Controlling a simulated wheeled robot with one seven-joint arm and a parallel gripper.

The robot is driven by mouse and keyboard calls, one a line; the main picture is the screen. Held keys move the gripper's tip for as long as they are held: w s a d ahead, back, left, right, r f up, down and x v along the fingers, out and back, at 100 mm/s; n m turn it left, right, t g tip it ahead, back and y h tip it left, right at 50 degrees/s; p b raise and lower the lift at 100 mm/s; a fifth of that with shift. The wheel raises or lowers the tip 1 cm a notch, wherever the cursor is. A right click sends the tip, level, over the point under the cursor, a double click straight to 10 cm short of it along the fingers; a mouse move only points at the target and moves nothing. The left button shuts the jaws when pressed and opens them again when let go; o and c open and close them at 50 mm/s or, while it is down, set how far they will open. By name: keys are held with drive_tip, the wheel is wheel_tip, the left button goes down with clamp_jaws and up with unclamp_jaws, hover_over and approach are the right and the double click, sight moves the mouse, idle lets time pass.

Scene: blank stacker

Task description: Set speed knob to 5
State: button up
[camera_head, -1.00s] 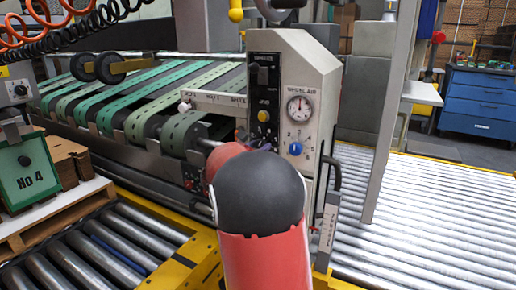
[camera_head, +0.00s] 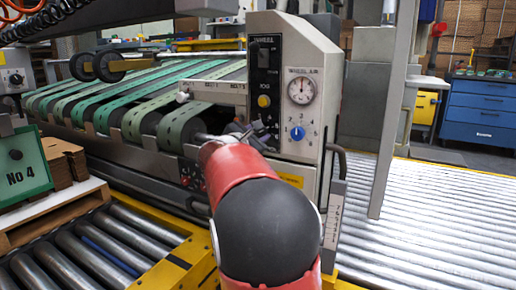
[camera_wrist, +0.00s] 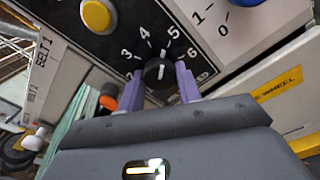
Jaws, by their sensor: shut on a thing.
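In the wrist view, the black speed knob (camera_wrist: 159,75) sits on a dark panel (camera_wrist: 120,45) with the numbers 3, 4, 5 and 6 printed around it. My gripper (camera_wrist: 160,86) has its two purple fingers on either side of the knob, shut on it. A pale pointer mark on the knob faces roughly up toward the 4 and 5; I cannot tell its exact reading. In the head view, my gripper (camera_head: 262,136) is at the lower part of the grey-white control housing (camera_head: 318,100), and the knob is hidden there by my arm.
A yellow button (camera_head: 263,101) sits above my gripper. A round gauge (camera_head: 301,90) and a blue knob (camera_head: 297,133) are to its right. Green belts (camera_head: 150,90) run at left. Metal rollers (camera_head: 440,210) lie at right.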

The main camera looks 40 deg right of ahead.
drive_tip(key=shift+f+m+b, duration=0.1)
drive_tip(key=shift+m+b, duration=0.9)
drive_tip(key=shift+b, duration=0.25)
drive_tip(key=o, duration=1)
drive_tip(key=shift+a, duration=0.1)
drive_tip(key=v, duration=0.7)
drive_tip(key=shift+s+a, duration=0.2)
drive_tip(key=shift+a, duration=0.15)
